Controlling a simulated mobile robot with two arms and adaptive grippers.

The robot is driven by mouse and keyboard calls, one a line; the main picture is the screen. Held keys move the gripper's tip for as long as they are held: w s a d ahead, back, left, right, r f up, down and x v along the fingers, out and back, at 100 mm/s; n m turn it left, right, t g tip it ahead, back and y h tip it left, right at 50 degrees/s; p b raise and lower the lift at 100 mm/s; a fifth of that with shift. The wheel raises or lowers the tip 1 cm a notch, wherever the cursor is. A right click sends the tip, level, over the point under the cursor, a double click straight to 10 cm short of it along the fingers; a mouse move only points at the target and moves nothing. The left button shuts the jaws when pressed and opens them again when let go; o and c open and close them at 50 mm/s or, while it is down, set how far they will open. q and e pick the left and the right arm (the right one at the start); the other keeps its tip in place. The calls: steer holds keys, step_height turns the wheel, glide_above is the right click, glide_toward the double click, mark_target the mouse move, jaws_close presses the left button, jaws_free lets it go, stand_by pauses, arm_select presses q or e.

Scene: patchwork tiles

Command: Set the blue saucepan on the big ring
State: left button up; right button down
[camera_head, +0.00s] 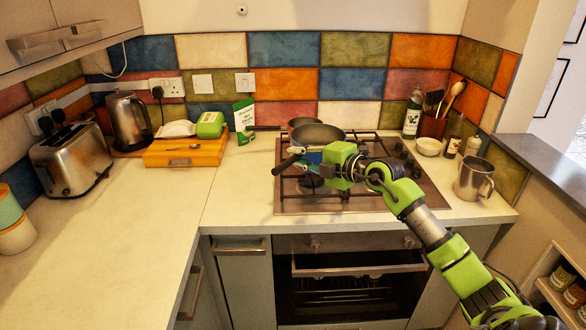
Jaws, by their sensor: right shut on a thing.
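My right gripper (323,163) is over the left part of the hob, shut on the blue saucepan (312,157). Only a blue patch of the saucepan shows beside the fingers; the gripper hides the rest. A black handle (287,163) sticks out to the left; I cannot tell surely which pan it belongs to. The hob (430,197) has black grates and several rings. A front left ring (311,181) shows below the gripper; I cannot tell which ring is the big one. My left gripper is not in view.
The front left counter is clear.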

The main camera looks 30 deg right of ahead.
steer(key=w+f, duration=0.3)
steer(key=f, duration=0.3)
steer(key=shift+d, duration=0.25)
steer(key=shift+f, duration=0.35)
steer(key=c, duration=2.4)
jaws_free()
steer(key=shift+f, duration=0.35)
steer(key=o, duration=0.4)
steer(key=shift+a, duration=0.1)
steer(key=shift+c, duration=0.2)
steer(key=shift+s+r, duration=0.1)
